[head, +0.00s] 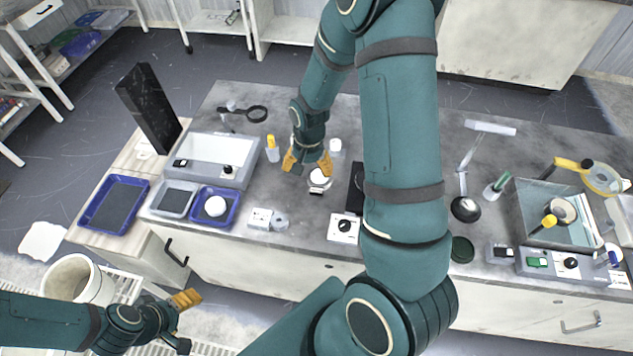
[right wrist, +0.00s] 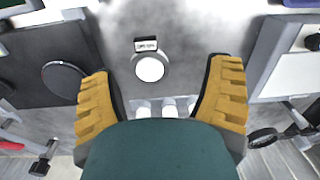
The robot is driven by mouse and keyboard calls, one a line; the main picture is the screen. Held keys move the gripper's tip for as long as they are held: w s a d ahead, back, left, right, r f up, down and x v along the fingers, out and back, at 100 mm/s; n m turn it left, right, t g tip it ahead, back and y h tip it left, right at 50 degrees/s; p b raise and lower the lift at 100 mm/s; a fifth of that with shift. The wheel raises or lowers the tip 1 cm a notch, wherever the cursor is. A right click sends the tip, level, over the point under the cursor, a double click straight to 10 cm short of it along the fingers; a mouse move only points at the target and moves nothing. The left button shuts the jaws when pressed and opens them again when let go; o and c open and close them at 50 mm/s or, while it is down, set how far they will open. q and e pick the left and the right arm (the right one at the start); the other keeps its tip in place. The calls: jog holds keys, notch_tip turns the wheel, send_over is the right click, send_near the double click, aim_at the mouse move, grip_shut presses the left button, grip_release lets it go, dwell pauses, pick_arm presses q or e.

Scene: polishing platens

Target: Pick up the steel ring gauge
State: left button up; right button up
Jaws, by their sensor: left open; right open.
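A small grey ring (head: 280,221) with a pale centre lies near the bench's front edge, and it looks like the steel ring gauge. A round white-topped piece with a grey rim (head: 319,176) and a small dark label block sits further back; I cannot tell for sure which is the gauge. In the right wrist view this rimmed piece (right wrist: 149,69) lies ahead, between the finger lines, and nothing is gripped. My right gripper (head: 308,163) is open above the bench, just behind it. My left gripper (head: 185,299) is open and empty, low in front of the bench.
A white-panelled unit (head: 213,150) and blue trays (head: 114,205) stand left. A yellow-capped bottle (head: 272,149) and white cup (head: 335,146) stand close to my right gripper. My right arm hides part of the bench.

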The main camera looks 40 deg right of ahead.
jog(key=d+r, duration=0.1)
jog(key=d, duration=0.1)
jog(key=b, duration=0.2)
send_over(316, 192)
jog(key=shift+m, duration=0.4)
jog(key=f, duration=0.8)
jog(key=shift+w+d+f, duration=0.15)
jog(key=shift+w+d, duration=0.05)
jog(key=shift+w, duration=0.05)
jog(key=f, duration=0.5)
jog(key=shift+s+a+f, duration=0.1)
jog(key=shift+s+a, duration=0.05)
jog(key=shift+s, duration=0.15)
grip_shut()
